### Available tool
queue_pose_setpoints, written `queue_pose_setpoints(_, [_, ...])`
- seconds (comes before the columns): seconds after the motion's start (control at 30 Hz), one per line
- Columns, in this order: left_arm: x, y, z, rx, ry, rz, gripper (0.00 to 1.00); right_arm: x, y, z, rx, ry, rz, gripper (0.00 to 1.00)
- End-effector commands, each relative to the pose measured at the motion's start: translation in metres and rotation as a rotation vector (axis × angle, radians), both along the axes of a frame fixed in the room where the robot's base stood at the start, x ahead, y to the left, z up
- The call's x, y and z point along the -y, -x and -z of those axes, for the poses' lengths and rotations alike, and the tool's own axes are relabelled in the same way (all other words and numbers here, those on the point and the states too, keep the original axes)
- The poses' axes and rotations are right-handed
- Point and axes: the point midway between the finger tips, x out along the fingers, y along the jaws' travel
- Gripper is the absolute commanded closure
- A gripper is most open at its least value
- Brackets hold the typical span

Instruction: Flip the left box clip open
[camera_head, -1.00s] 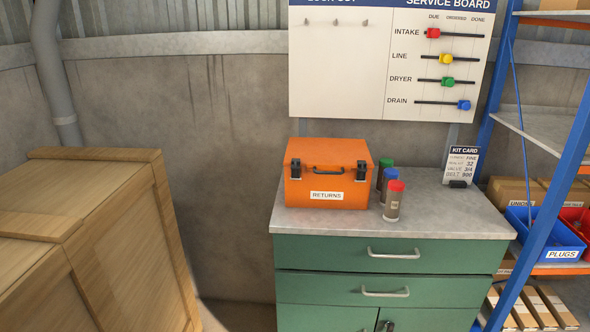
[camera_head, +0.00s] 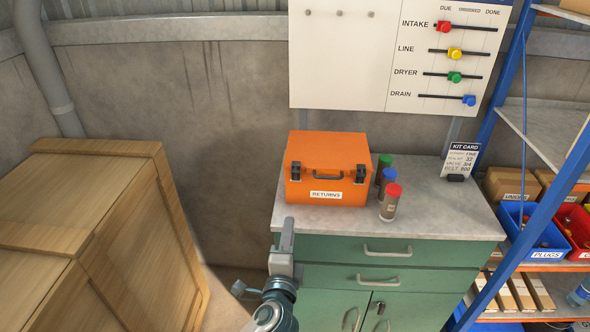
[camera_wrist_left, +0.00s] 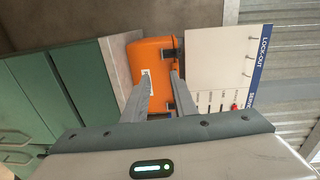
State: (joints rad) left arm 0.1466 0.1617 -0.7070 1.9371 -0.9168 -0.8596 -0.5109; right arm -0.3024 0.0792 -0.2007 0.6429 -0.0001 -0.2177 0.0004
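The orange box (camera_head: 327,150) labelled RETURNS stands shut on the grey worktop. Its left clip (camera_head: 295,171) and right clip (camera_head: 361,173) are dark latches on its front, both apparently down, beside a dark handle (camera_head: 328,175). My left gripper (camera_head: 287,232) is in front of the cabinet, below and in front of the box's left end, apart from the box. In the left wrist view, its two fingers (camera_wrist_left: 161,76) stand apart with nothing between them, and the orange box (camera_wrist_left: 155,60) appears sideways beyond. My right gripper is out of view.
Green, blue and red-capped canisters (camera_head: 390,203) stand just right of the box. A kit card (camera_head: 460,160) stands at the worktop's right. A wooden crate (camera_head: 90,230) fills the left, and a blue-posted shelf (camera_head: 540,200) the right. The worktop (camera_head: 430,215) is clear at the front.

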Motion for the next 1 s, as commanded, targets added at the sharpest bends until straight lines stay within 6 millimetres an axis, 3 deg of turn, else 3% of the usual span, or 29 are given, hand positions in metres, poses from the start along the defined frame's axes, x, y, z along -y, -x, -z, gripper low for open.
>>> queue_pose_setpoints(0.03, [0.001,0.001,-0.020,0.026,-0.015,-0.003,0.75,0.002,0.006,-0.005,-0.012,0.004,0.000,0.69])
queue_pose_setpoints(0.17, [0.001,0.002,-0.038,0.057,-0.037,-0.013,0.75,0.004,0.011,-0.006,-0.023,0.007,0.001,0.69])
queue_pose_setpoints(0.67, [0.001,-0.004,-0.037,0.057,-0.037,-0.014,0.75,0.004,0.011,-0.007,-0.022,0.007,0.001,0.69])
queue_pose_setpoints(1.0, [0.001,-0.043,-0.039,0.057,-0.038,-0.014,0.75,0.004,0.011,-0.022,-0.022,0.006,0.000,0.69])
